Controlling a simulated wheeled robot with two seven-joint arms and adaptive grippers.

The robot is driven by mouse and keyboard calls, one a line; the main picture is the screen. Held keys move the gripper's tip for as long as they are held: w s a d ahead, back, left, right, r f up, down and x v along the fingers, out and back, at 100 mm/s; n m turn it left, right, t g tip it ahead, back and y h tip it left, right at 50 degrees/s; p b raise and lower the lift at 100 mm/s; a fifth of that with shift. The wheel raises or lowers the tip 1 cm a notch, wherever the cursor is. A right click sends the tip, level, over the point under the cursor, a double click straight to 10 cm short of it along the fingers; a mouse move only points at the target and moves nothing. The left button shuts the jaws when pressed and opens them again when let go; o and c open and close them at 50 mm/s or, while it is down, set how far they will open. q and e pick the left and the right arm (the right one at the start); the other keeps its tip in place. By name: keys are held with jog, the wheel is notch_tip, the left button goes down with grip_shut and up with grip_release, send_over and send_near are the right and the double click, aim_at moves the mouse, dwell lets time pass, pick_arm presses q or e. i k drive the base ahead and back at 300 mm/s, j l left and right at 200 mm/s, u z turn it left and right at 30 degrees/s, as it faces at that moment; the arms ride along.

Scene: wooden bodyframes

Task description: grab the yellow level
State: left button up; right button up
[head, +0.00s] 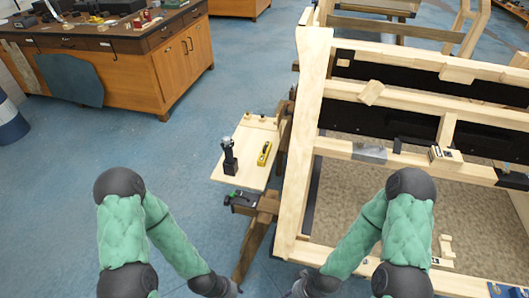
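The yellow level (264,153) is a short yellow bar with dark marks. It lies on a light wooden side board (243,172) attached at the left of the wooden frame, near the picture's middle. My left gripper (228,291) is at the bottom edge, below and left of the level and well apart from it. My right gripper (298,291) is at the bottom edge beside the frame's near corner, also apart from the level. Both grippers are dark and partly cut off by the picture edge, so their fingers cannot be made out.
A black upright tool (229,157) stands on the board just left of the level. A black and green clamp-like tool (243,201) is below the board. The large wooden frame (307,140) fills the right. A wooden cabinet (150,70) is at back left. Blue floor lies open between.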

aim_at(262, 160)
jog(key=z, duration=0.25)
jog(key=i+j+z, duration=0.2)
jog(key=j+z, duration=0.25)
jog(key=j, duration=0.3)
jog(key=j+z, duration=0.4)
jog(key=j, duration=0.35)
